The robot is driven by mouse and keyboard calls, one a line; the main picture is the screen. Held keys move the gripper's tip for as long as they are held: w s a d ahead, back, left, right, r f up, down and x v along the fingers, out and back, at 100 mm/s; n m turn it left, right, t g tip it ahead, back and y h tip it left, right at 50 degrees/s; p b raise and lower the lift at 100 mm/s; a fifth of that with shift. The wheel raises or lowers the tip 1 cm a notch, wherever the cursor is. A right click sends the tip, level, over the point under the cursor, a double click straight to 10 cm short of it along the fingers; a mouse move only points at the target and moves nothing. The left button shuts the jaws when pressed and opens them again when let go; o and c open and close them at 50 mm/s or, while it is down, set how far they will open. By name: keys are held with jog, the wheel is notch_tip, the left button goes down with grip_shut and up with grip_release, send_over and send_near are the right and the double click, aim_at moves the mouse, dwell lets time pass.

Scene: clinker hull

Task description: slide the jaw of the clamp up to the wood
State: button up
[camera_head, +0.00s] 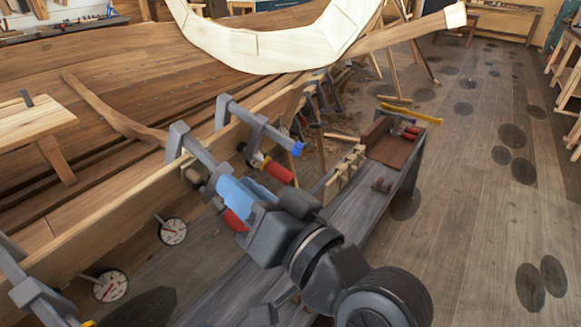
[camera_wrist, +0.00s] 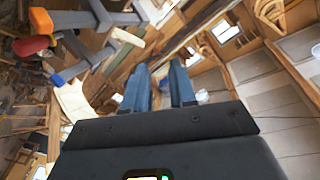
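A grey bar clamp (camera_head: 180,138) hooks over the upper edge of the wooden plank (camera_head: 110,225). Its bar runs toward my gripper (camera_head: 238,190), whose light blue fingers cover part of it. A red handle (camera_head: 235,221) shows just below the fingers. Whether the fingers touch the clamp is hidden. In the wrist view my gripper (camera_wrist: 160,88) has its two blue fingers apart, with nothing clearly held between them. A second grey clamp (camera_head: 250,118) stands farther along the plank, with a blue bar end and a red handle (camera_head: 279,172). A blue-ended clamp (camera_wrist: 75,65) also shows upper left in the wrist view.
Another clamp (camera_head: 40,295) is at the lower left. Two round dials (camera_head: 173,232) (camera_head: 109,285) hang beside the plank. A grey bench (camera_head: 345,205) with a brown tray and tools lies right of my arm. Open floor (camera_head: 470,215) spreads to the right.

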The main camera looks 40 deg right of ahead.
jog(key=w+d+r+n+g+y+b, duration=0.1)
jog(key=w+r+n+g+y+b, duration=0.15)
jog(key=w+r+n+y, duration=0.35)
jog(key=s+d+f+n+g+h, duration=0.3)
jog(key=d+f+n+g+h, duration=0.2)
jog(key=d+f+g, duration=0.3)
jog(key=t+b, duration=0.2)
jog(key=b, duration=0.2)
send_near(211, 181)
jog(key=shift+g, duration=0.25)
jog(key=shift+w+d+f, duration=0.25)
jog(key=shift+f, duration=0.6)
jog(key=shift+w+d+f, duration=0.25)
jog(key=shift+f, duration=0.55)
jog(key=shift+w+d+f, duration=0.25)
jog(key=shift+d+f, duration=0.05)
jog(key=shift+f, duration=0.55)
jog(key=shift+c, duration=0.4)
jog(key=shift+w+a+r+p, duration=0.2)
jog(key=shift+w+p, duration=0.2)
jog(key=shift+w, duration=0.15)
jog(key=shift+w+a+r+p, duration=0.4)
jog(key=shift+w+r+p, duration=0.3)
jog(key=shift+r+p, duration=0.1)
jog(key=shift+s+f, duration=0.1)
jog(key=shift+f, duration=0.05)
jog(key=shift+s+d+f, duration=0.15)
jog(key=shift+s+d, duration=0.1)
jog(key=shift+s, duration=0.15)
